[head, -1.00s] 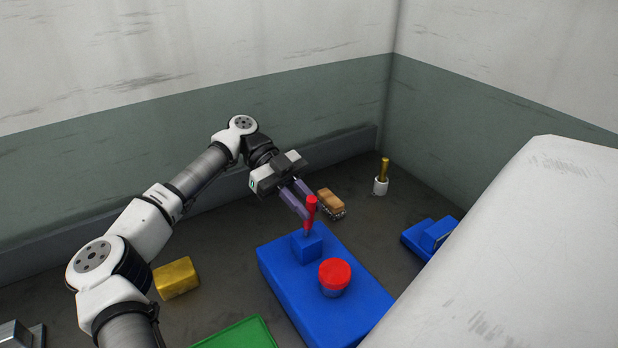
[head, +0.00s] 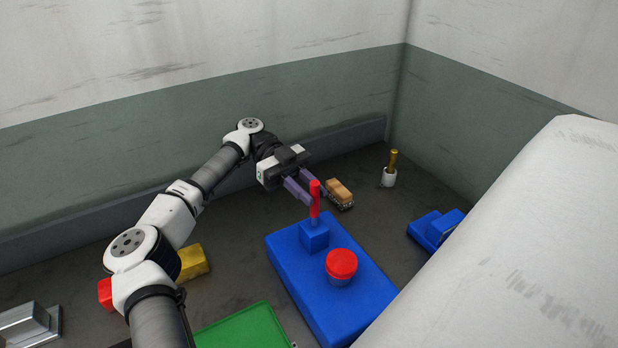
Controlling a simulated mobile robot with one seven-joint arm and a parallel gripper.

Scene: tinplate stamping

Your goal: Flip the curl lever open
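The red lever (head: 315,203) stands nearly upright on a small blue block (head: 314,237), on top of a larger blue base (head: 300,275). A round red knob or cap (head: 341,263) sits on the same base, nearer me. My gripper (head: 315,196) reaches from the upper left, with its two purple-grey fingers apart, at the upper part of the lever. The lever hides part of the fingertips. I cannot tell whether the fingers touch it.
A white cup with a brass rod (head: 389,178) stands farther back. A blue block (head: 435,230) is right, a yellow block (head: 192,261) and green tray (head: 245,329) left. A large pale body (head: 510,250) fills the right.

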